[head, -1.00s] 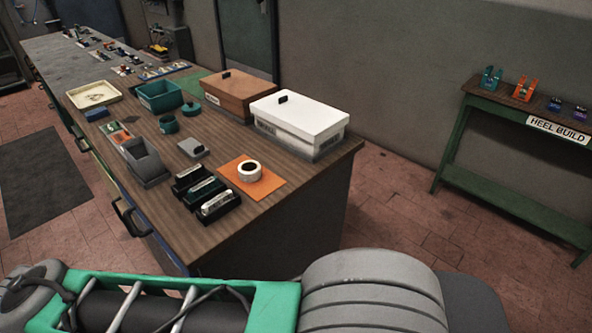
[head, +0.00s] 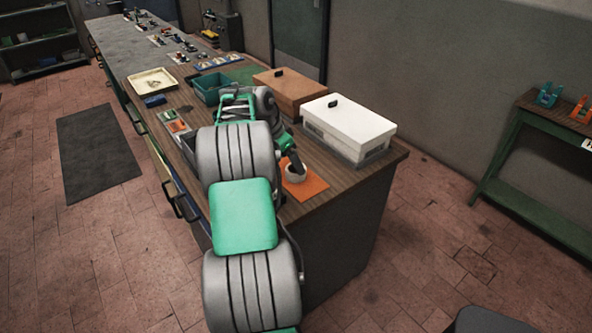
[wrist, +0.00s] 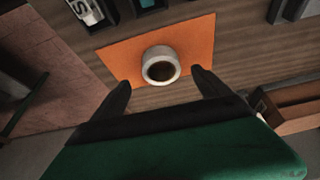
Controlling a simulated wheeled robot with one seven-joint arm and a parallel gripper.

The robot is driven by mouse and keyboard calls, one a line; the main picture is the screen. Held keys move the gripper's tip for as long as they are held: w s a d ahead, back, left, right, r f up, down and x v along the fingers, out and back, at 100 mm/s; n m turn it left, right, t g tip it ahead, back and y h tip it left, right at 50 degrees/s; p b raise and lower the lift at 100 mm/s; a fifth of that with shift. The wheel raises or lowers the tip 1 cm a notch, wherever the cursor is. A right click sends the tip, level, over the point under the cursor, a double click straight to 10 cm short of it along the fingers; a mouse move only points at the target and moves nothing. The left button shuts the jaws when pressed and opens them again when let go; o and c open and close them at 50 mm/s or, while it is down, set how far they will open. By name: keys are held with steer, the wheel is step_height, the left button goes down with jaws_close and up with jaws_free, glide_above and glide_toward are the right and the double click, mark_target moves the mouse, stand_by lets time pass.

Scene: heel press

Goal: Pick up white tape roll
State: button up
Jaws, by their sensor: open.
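The white tape roll (wrist: 160,66) lies flat on an orange mat (wrist: 118,58) on the wooden workbench, its dark centre hole facing up. In the head view the roll (head: 296,174) shows partly behind my gripper (head: 297,164), on the orange mat (head: 314,187) near the bench's right end. In the wrist view my gripper (wrist: 162,86) is open, its two dark fingers apart with the roll lying ahead between and just beyond the tips. The fingers do not appear to touch the roll. My arm hides part of the bench.
A white lidded box (head: 348,125) and a brown lidded box (head: 290,90) stand behind the mat. A teal bin (head: 211,88) and a cream tray (head: 153,80) are further left. Dark holders (wrist: 90,12) lie close beside the mat.

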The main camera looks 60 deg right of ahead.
steer(key=p+x, duration=0.1)
steer(key=x, duration=0.5)
steer(key=shift+d+p, duration=0.15)
steer(key=shift+p, duration=0.2)
steer(key=shift+r, duration=0.1)
steer(key=c, duration=1.5)
